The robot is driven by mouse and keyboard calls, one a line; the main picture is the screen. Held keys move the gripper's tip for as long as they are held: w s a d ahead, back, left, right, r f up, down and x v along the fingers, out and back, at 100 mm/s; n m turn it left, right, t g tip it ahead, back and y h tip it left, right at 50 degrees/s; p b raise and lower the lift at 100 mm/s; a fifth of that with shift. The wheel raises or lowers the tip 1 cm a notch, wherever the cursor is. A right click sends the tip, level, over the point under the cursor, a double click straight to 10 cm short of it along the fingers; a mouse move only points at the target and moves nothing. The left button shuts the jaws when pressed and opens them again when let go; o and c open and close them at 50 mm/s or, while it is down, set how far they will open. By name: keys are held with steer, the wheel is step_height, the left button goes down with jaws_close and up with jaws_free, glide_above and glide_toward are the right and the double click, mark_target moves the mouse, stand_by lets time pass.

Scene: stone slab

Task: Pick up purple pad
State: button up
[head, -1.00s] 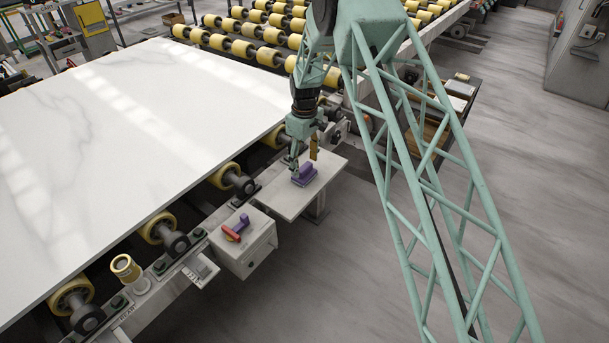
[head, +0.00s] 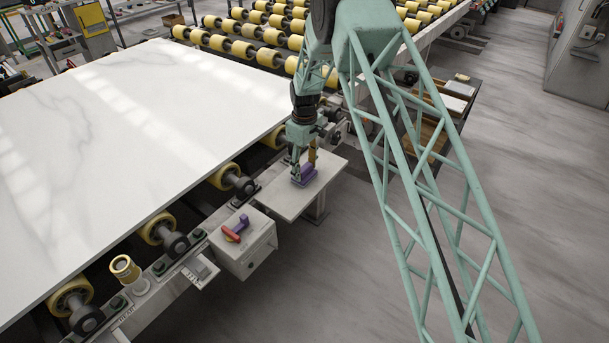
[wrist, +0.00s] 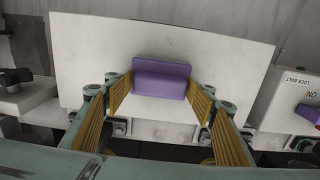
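The purple pad (head: 304,174) lies on the small white side shelf (head: 283,206) beside the slab. In the wrist view the pad (wrist: 161,80) sits between the fingertips of my gripper (wrist: 160,90). My gripper (head: 304,166) points down at the pad from above. Its yellow ribbed fingers are open, one on each side of the pad. The left fingertip looks very close to the pad's end, and a narrow gap shows at the right. I cannot tell whether either finger touches it. The arm partly hides the pad in the head view.
A grey box with a red and purple switch (head: 236,229) stands just in front of the shelf. The large white slab (head: 140,130) rests on rollers at the left. A yellow-topped cylinder (head: 124,268) stands on the rail.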

mark_target(305, 168)
steer(key=c, duration=0.6)
steer(key=shift+r, duration=0.15)
steer(key=shift+r+p, duration=0.3)
steer(key=shift+r, duration=1.45)
steer(key=shift+s+d, duration=0.15)
steer(key=shift+s, duration=0.2)
steer(key=s+d+r, duration=0.1)
steer(key=s+d, duration=0.3)
steer(key=s, duration=1)
steer(key=shift+s+p, duration=0.3)
steer(key=shift+p, duration=0.15)
steer(key=shift+d+r, duration=0.1)
steer(key=shift+r, duration=0.05)
steer(key=shift+o, duration=1.4)
steer(key=shift+c, duration=0.5)
